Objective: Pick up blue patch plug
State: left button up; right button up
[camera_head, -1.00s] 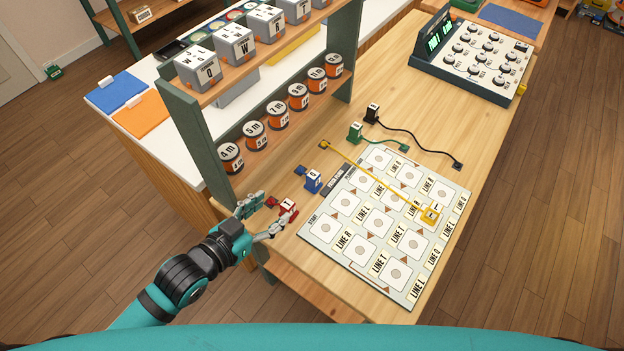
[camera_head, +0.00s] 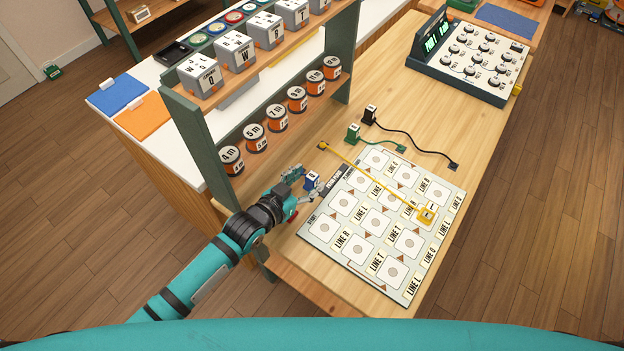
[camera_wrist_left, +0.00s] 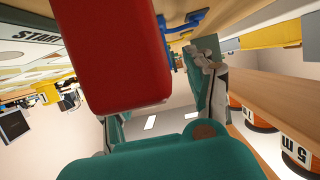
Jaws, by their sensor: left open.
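The blue patch plug (camera_head: 312,180) stands on the wooden table just left of the game board. My left gripper (camera_head: 304,184) is open beside it, with its fingers close around the plug's near left side; whether they touch it I cannot tell. The blue cable shows at the top of the left wrist view (camera_wrist_left: 186,22). A red plug (camera_wrist_left: 112,50) looms large and close in the left wrist view. In the head view only a sliver of it (camera_head: 291,215) shows beside my wrist. My right gripper is out of view.
The game board (camera_head: 325,253) lies right of the blue plug, with a yellow plug (camera_head: 427,214) and its cable across it. Green (camera_head: 353,133) and black (camera_head: 370,114) plugs stand behind. The shelf's green post (camera_head: 190,130) and orange-and-black cans (camera_head: 256,137) are close left of my arm.

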aim_at(311, 177)
pick_arm(q)
jog(key=x, duration=0.3)
jog(key=shift+w, duration=0.1)
jog(key=shift+c, duration=0.2)
grip_shut()
